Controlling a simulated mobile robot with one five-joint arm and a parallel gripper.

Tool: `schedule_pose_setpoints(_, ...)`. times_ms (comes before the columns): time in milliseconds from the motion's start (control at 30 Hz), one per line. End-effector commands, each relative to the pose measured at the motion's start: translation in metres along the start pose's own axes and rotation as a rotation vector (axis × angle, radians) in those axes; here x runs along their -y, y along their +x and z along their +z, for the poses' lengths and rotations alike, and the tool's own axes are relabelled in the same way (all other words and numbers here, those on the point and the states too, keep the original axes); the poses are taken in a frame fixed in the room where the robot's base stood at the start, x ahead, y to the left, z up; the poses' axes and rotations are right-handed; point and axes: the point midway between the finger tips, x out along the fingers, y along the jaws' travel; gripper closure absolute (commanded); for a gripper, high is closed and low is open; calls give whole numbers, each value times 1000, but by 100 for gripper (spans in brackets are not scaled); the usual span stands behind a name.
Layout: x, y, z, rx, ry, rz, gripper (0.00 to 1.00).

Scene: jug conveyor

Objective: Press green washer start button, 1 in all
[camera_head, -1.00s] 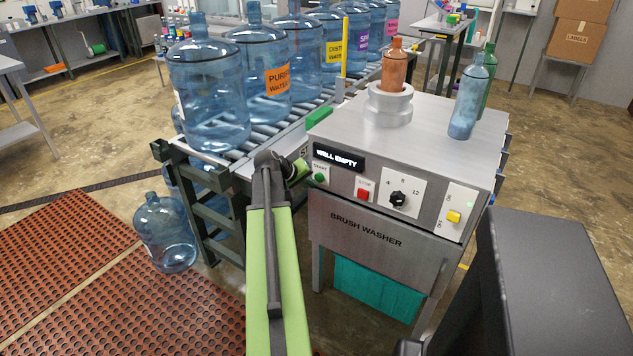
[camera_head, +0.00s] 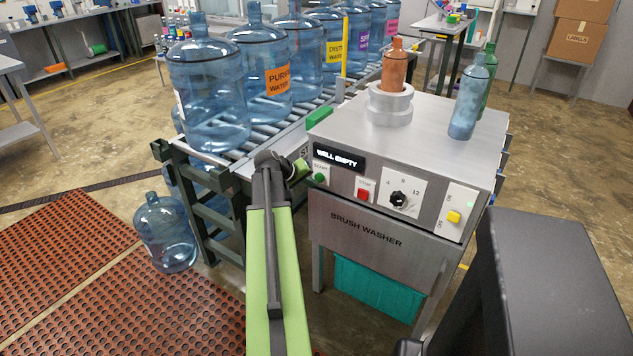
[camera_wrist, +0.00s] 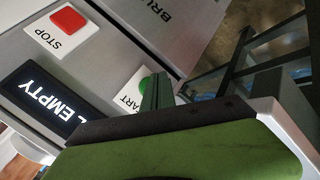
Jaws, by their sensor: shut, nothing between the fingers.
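The green start button (camera_head: 320,177) is on the front panel of the brush washer (camera_head: 400,230), at its left end below the display (camera_head: 339,157) reading "WELL EMPTY". My gripper (camera_head: 301,168) is shut and empty, just left of the button in the head view. In the wrist view the shut fingertips (camera_wrist: 157,90) reach close to the green button (camera_wrist: 145,83) and cover part of it and of its START label (camera_wrist: 128,103). I cannot tell whether they touch it.
A red STOP button (camera_head: 363,194), a black dial (camera_head: 398,199) and a yellow switch (camera_head: 454,217) sit right of the start button. A brown bottle (camera_head: 394,68) stands in the washer's well. A roller conveyor with large blue jugs (camera_head: 207,95) runs along the left.

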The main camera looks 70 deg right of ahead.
Motion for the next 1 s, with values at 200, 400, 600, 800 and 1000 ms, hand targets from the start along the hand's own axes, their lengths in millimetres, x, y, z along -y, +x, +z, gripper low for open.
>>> schedule_pose_setpoints(200,0,0,0,0,0,0,100)
schedule_pose_setpoints(400,0,0,0,0,0,0,100)
schedule_pose_setpoints(600,0,0,0,0,0,0,100)
schedule_pose_setpoints(800,-4,4,-2,0,1,0,100)
schedule_pose_setpoints(1000,-6,7,-3,-1,0,0,100)
